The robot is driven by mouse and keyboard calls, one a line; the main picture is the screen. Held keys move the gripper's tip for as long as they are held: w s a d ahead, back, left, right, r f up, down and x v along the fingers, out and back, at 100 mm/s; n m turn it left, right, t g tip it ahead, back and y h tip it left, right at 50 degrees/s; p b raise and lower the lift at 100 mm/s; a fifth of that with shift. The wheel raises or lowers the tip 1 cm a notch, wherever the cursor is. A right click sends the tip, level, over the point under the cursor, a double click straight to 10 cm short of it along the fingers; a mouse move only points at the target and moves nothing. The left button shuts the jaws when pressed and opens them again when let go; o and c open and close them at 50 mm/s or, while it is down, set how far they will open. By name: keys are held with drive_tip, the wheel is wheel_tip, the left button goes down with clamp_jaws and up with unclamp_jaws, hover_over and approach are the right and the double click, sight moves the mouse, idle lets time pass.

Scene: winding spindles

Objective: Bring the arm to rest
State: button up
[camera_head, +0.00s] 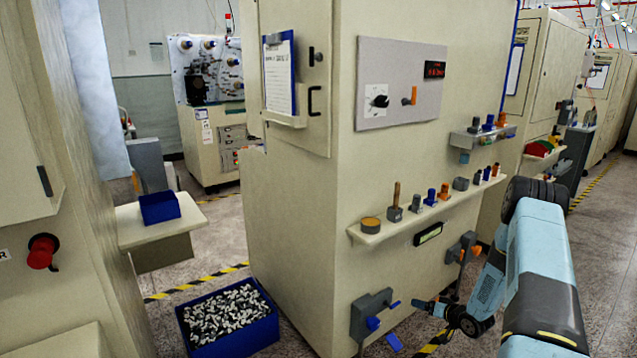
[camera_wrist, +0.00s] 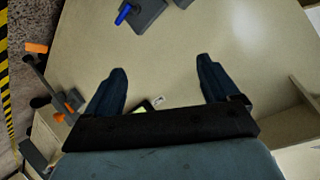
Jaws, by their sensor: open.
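My arm (camera_head: 540,270) is light blue and dark grey and reaches in from the right in the head view, bent with its end low beside the beige machine. My gripper (camera_head: 420,304) points left along the machine's lower front, a little right of a grey block with blue levers (camera_head: 370,314). In the wrist view my gripper (camera_wrist: 162,70) shows two dark fingers spread apart, with nothing between them. The beige machine panel (camera_wrist: 200,30) lies beyond the fingers. I cannot tell the exact gap to it.
A narrow shelf (camera_head: 425,216) with spindles and small parts juts out above my gripper. A grey bracket with an orange knob (camera_head: 464,248) sits close to my forearm. A blue bin of small parts (camera_head: 228,318) stands on the floor at the left. Open floor lies at right.

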drive_tip(key=w+d+r+n+g+h, duration=0.1)
drive_tip(key=w+r+h, duration=0.1)
drive_tip(key=r, duration=0.9)
drive_tip(key=w+r+h, duration=0.1)
drive_tip(key=r+h, duration=0.1)
drive_tip(key=r, duration=0.9)
drive_tip(key=s+a+r+g+h, duration=0.15)
drive_tip(key=s+r, duration=0.25)
drive_tip(key=r, duration=0.6)
drive_tip(key=s+a+r+h, duration=0.2)
drive_tip(key=s+r, duration=0.2)
drive_tip(key=r, duration=0.6)
drive_tip(key=s+a+r+g, duration=0.1)
drive_tip(key=s+a+r, duration=0.2)
drive_tip(key=s+r, duration=0.4)
drive_tip(key=s+a+r, duration=0.3)
drive_tip(key=s+r, duration=0.2)
drive_tip(key=s, duration=0.5)
drive_tip(key=s+a+r+g, duration=0.1)
drive_tip(key=s+a, duration=0.2)
drive_tip(key=s, duration=0.7)
drive_tip(key=s+a+r+g+y, duration=0.1)
drive_tip(key=s+a, duration=0.3)
drive_tip(key=s, duration=0.7)
drive_tip(key=shift+s+a+r, duration=0.15)
drive_tip(key=shift+a+r, duration=0.1)
drive_tip(key=shift+r, duration=0.15)
drive_tip(key=shift+y, duration=0.25)
drive_tip(key=shift+c, duration=0.3)
